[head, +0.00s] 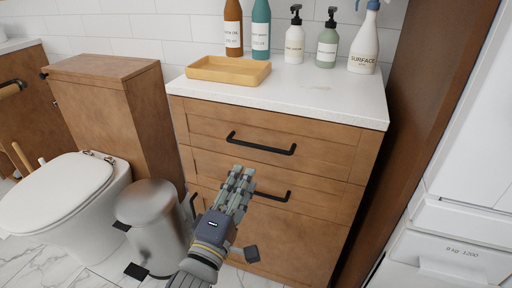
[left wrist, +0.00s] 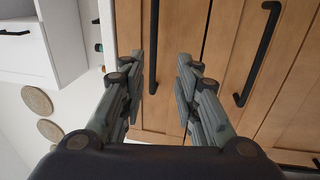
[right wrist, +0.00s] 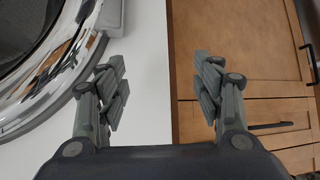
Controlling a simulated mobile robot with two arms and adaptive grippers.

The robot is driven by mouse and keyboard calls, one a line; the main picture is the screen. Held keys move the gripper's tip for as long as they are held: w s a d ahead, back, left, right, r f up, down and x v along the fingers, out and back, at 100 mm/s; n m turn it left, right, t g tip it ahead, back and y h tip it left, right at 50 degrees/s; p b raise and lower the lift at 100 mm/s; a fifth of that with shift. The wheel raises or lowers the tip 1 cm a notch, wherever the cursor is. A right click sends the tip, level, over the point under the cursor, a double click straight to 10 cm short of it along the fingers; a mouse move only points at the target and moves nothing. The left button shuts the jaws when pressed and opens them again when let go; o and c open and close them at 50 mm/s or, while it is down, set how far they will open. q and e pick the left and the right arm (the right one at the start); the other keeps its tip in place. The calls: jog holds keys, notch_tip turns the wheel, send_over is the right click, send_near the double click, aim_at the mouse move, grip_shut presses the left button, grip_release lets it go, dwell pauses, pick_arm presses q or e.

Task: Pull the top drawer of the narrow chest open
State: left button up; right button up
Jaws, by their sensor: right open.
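The narrow wooden chest (head: 275,215) has a white top. Its top drawer (head: 215,128) is shut and has a black bar handle (head: 262,144); a second handle (head: 271,195) is on the drawer below. My left gripper (head: 242,178) is in front of the chest and hides part of the lower handle in the head view. In the left wrist view the left gripper (left wrist: 160,85) is open and empty. The top handle (left wrist: 154,45) shows between and beyond its fingers; contact does not show. My right gripper (right wrist: 162,90) is open and empty, facing a white appliance and wooden doors.
A yellow tray (head: 228,70), bottles (head: 294,40) and a spray bottle (head: 364,45) stand on the chest top. A metal bin (head: 154,220) and a toilet (head: 70,195) stand to the left. A white appliance (head: 450,230) is at the right.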

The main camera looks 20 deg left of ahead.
aim_at(257, 148)
pick_arm(q)
jog(key=w+r, duration=0.1)
jog(key=w, duration=0.4)
jog(key=w+r, duration=0.1)
jog(key=w, duration=0.2)
jog(key=shift+w+d+r, duration=0.15)
jog(key=shift+w+r, duration=0.1)
jog(key=shift+r, duration=0.05)
jog(key=shift+w+r, duration=0.15)
jog(key=shift+w, duration=0.8)
pick_arm(e)
jog(key=shift+w+a+r+t, duration=0.2)
jog(key=shift+w+r+t, duration=0.25)
jog(key=shift+r, duration=0.15)
jog(key=shift+w+a+r+t, duration=0.15)
jog(key=shift+w+r+t, duration=0.25)
jog(key=shift+r, duration=0.2)
pick_arm(q)
grip_shut()
